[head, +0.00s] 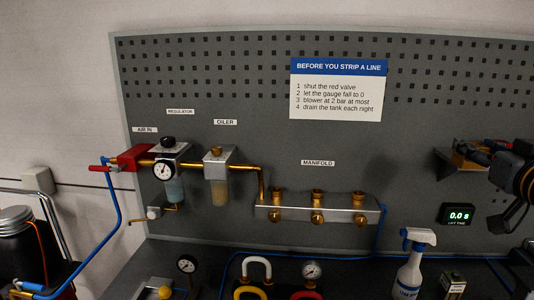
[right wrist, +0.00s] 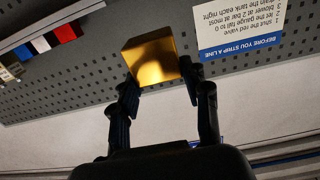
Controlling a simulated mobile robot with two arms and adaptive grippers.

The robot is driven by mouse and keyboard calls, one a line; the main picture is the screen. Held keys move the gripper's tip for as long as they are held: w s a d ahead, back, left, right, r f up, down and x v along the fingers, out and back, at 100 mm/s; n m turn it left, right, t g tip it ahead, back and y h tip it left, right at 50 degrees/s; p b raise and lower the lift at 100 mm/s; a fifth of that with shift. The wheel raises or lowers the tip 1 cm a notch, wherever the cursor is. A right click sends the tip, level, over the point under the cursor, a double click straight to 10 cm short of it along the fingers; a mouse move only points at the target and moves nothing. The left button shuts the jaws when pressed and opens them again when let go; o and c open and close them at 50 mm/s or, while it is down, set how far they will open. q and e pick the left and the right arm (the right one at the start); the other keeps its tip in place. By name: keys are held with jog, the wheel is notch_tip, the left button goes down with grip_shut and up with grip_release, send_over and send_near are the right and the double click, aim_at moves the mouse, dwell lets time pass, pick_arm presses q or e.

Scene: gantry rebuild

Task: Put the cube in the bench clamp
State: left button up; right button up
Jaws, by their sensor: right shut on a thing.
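A shiny gold-yellow cube (right wrist: 152,58) is between the fingertips of my right gripper (right wrist: 160,88) in the right wrist view. The fingers are shut on it, and it is held in the air in front of the pegboard. In the head view my right gripper (head: 497,158) is at the right edge, beside a small wall shelf; I cannot make out the cube clearly there. I cannot identify the bench clamp for sure in either view. My left gripper is not in view.
A dark pegboard (head: 240,75) carries a regulator gauge (head: 164,170), an oiler (head: 218,165) and a manifold (head: 300,212). The small shelf (head: 447,165) holds several things.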

jog(key=a+f+n+y, duration=0.1)
jog(key=a+f, duration=0.5)
jog(key=f, duration=0.5)
jog(key=a+f+y, duration=0.1)
jog(key=a+f, duration=0.4)
jog(key=f, duration=0.6)
jog(key=s+a+f+b, duration=0.1)
jog(key=s+a+f, duration=0.7)
jog(key=s+f, duration=0.2)
jog(key=shift+s+a+f, duration=0.3)
jog(key=shift+a+f, duration=0.1)
jog(key=shift+f, duration=0.25)
